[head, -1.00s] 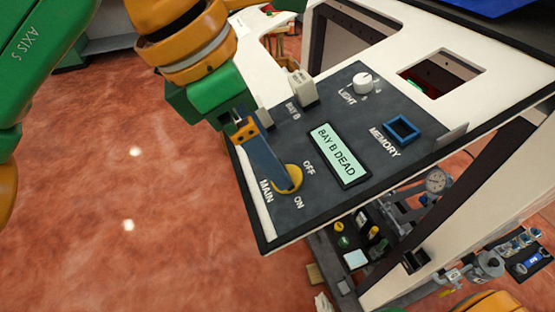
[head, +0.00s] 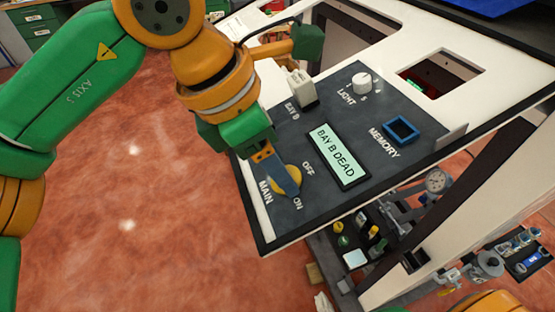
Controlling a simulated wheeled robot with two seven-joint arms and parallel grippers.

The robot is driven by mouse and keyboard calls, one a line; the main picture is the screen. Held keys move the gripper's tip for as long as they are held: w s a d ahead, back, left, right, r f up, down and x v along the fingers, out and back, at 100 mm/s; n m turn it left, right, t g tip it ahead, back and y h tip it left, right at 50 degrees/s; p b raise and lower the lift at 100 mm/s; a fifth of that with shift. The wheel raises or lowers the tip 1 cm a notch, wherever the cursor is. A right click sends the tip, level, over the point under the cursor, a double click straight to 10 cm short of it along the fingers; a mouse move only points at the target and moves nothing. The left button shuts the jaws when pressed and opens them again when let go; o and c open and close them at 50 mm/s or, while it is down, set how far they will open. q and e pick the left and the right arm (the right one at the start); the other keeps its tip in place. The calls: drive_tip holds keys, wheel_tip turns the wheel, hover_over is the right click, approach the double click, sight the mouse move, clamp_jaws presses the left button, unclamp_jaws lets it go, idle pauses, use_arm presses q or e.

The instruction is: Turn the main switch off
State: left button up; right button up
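The main switch (head: 291,171) is a round yellow knob at the lower left of the dark control panel (head: 330,105). The labels MAIN, OFF and ON are printed around it. My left gripper (head: 289,188) is over the knob, and its blue finger covers part of it, pointing toward ON. I see one finger clearly; the other is hidden, so its opening and contact with the knob are unclear. The knob's exact setting is also hidden. The display (head: 338,153) reads BAY B DEAD. My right gripper is out of view.
A pale BAY B block (head: 300,88) stands on the panel near my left gripper. A white LIGHT knob (head: 362,84) and blue MEMORY socket (head: 401,129) lie to the right. Open red floor (head: 130,190) is left of the cabinet.

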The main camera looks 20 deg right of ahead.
use_arm(q)
drive_tip(key=shift+n, duration=0.3)
drive_tip(key=n+b, duration=0.1)
drive_tip(key=n, duration=0.3)
drive_tip(key=n+b, duration=0.1)
drive_tip(key=n, duration=0.3)
drive_tip(key=shift+w+n, duration=0.1)
drive_tip(key=shift+n, duration=0.2)
drive_tip(key=n+b, duration=0.1)
drive_tip(key=n, duration=0.3)
drive_tip(key=shift+n+b, duration=0.4)
drive_tip(key=shift+n, duration=1.8)
drive_tip(key=shift+a, duration=0.1)
drive_tip(key=o, duration=1.4)
